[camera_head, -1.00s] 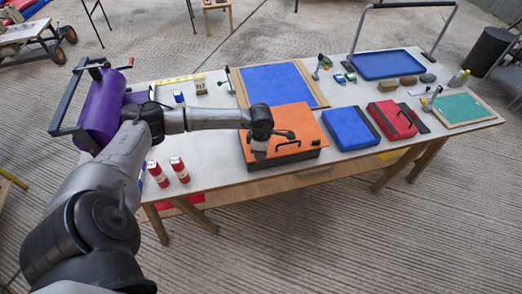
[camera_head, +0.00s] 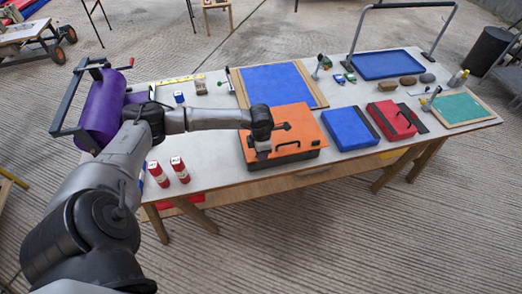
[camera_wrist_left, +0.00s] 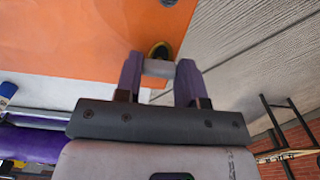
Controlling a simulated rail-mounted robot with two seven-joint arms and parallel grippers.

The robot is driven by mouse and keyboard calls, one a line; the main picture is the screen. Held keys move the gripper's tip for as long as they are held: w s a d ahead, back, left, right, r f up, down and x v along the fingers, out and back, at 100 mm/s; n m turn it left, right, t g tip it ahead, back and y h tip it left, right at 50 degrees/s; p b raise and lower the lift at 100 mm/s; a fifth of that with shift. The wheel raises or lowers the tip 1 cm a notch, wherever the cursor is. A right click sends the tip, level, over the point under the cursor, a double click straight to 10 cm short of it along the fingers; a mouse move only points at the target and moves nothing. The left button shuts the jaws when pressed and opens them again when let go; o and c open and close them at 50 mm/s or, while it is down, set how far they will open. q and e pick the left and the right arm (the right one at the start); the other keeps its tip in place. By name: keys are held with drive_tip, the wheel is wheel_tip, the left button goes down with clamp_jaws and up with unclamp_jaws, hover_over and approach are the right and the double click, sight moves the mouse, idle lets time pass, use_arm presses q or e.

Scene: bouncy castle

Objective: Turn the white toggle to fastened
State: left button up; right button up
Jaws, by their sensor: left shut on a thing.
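The white toggle (camera_wrist_left: 158,68) shows as a pale short bar between the two fingers in the left wrist view, beside the edge of an orange panel (camera_wrist_left: 90,35). A dark and yellow round part lies just behind it. My left gripper (camera_wrist_left: 160,77) is shut on the toggle. In the head view my left gripper (camera_head: 263,151) reaches down at the front of the orange-topped case (camera_head: 300,117), and its wrist hides the toggle there. Whether the toggle is fastened I cannot tell. My right gripper is not in view.
A blue case (camera_head: 350,128) and a red case (camera_head: 391,119) sit to the right on the table (camera_head: 215,172). Two red bottles (camera_head: 180,170) stand to the left near the front edge. A purple roll (camera_head: 102,110) lies at the far left. The floor in front is clear.

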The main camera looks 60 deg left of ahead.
use_arm(q)
drive_tip(key=shift+r, duration=0.1)
drive_tip(key=o, duration=0.9)
drive_tip(key=shift+o, duration=0.2)
wheel_tip(320, 180, up, 14)
drive_tip(key=shift+p, duration=0.3)
drive_tip(key=shift+f, duration=0.2)
